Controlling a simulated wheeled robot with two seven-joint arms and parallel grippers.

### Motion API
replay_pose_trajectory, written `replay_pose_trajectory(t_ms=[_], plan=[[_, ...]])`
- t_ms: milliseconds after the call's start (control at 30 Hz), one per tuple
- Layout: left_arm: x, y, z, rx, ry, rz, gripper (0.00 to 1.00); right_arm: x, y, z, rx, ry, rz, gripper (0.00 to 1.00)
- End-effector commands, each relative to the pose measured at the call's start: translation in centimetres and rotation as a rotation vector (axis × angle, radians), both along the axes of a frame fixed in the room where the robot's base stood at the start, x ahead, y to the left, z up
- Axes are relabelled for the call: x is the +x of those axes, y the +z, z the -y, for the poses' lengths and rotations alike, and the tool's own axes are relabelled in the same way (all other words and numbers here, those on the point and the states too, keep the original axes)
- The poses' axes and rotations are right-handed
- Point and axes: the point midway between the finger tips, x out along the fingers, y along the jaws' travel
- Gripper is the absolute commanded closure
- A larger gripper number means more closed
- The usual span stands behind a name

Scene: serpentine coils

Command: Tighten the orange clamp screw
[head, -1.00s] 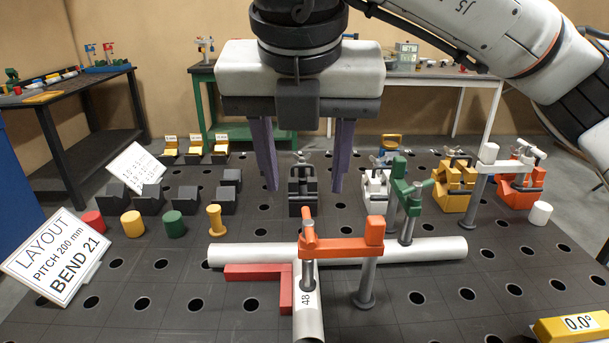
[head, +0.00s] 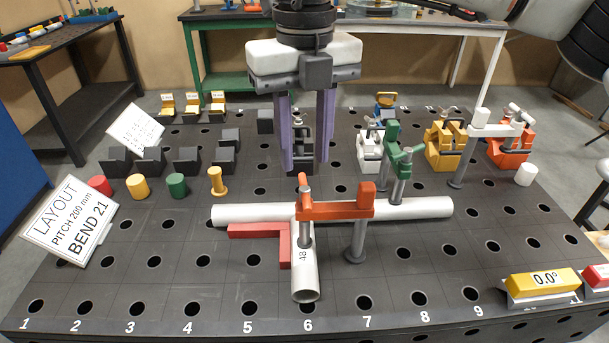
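The orange clamp (head: 340,209) stands over the pipes on a grey post (head: 355,242). Its upright screw (head: 304,188) is at the left end, with an orange-topped head above the clamp arm and its lower part over the short pipe (head: 306,284) marked 48. A long white pipe (head: 425,207) lies crosswise behind. My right gripper (head: 305,167) points down behind the clamp, its two purple fingers apart with a gap between them. It is empty and does not touch the screw. A black clamp block shows between and behind the fingers. My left gripper is not in view.
A green clamp (head: 400,160) stands on the long pipe to the right. A red angle stop (head: 262,231) lies left of the short pipe. White, yellow and orange clamp blocks stand behind right.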

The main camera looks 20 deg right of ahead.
Motion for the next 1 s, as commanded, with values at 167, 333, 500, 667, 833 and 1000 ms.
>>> replay_pose_trajectory(t_ms=[167,333,500,667,833,1000], plan=[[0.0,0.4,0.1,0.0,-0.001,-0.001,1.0,-0.1,-3.4,0.1,-0.002,-0.002,-0.003,0.67],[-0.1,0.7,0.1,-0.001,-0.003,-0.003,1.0,-0.1,-5.6,0.0,-0.001,-0.001,-0.002,0.67],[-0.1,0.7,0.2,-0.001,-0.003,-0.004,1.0,0.0,-6.6,0.0,-0.001,-0.001,0.0,0.67],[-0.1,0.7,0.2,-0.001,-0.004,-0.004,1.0,0.0,-6.7,0.0,-0.001,-0.002,0.001,0.67],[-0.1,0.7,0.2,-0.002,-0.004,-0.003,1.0,0.0,-6.7,0.0,-0.001,-0.002,0.001,0.8],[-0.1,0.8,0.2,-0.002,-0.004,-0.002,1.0,0.0,-6.7,0.0,-0.001,-0.002,0.001,1.0]])
